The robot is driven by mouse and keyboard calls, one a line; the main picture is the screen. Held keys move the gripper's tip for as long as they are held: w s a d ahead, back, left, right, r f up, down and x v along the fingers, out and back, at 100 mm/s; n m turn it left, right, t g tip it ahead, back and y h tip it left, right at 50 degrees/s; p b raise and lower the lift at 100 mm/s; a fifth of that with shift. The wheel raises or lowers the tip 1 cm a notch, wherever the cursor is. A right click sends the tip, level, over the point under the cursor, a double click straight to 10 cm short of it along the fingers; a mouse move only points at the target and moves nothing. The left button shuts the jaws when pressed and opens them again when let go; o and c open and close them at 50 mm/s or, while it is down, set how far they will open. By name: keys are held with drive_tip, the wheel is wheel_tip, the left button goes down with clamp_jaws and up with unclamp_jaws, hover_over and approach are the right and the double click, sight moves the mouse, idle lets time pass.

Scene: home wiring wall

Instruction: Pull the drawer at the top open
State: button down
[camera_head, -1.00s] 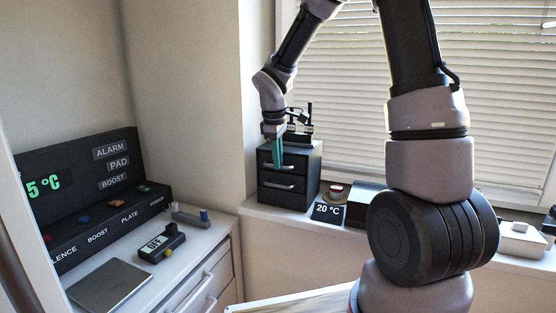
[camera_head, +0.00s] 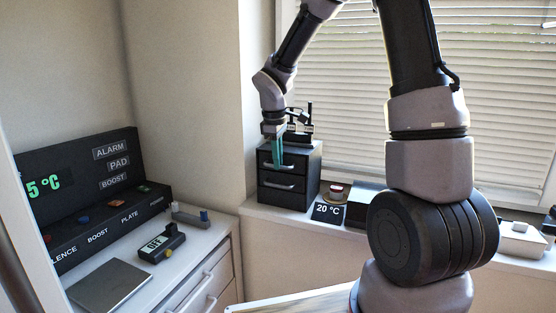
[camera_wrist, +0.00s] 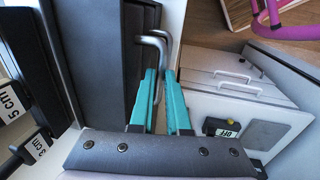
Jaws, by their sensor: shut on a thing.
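A small black two-drawer cabinet (camera_head: 312,177) stands on the window sill. Its top drawer (camera_head: 266,160) and its lower drawer (camera_head: 283,190) each have a silver bar handle. My gripper (camera_head: 277,163), with teal fingers, is at the top drawer's front. In the wrist view the teal fingertips (camera_wrist: 164,72) are at a bent silver handle (camera_wrist: 156,42), shut on it. The fingers hide part of the handle in the head view. The top drawer looks flush with the cabinet, or nearly so.
A black "20 °C" display (camera_head: 328,212) and a red-topped item (camera_head: 336,191) sit right of the cabinet. A control panel (camera_head: 90,205) and an "OFF" switch box (camera_head: 161,243) stand on the left counter. Labelled blocks (camera_wrist: 36,146) show beside the cabinet in the wrist view.

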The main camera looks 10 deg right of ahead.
drive_tip(key=s+a, duration=0.6)
drive_tip(key=s, duration=0.2)
drive_tip(key=shift+s, duration=0.1)
drive_tip(key=c, duration=0.9)
unclamp_jaws()
drive_tip(key=r, duration=0.3)
drive_tip(key=s+r, duration=0.1)
drive_tip(key=r, duration=0.3)
drive_tip(key=a+r, duration=0.1)
drive_tip(key=r, duration=0.2)
drive_tip(key=shift+s+r, duration=0.3)
drive_tip(key=shift+r, duration=0.05)
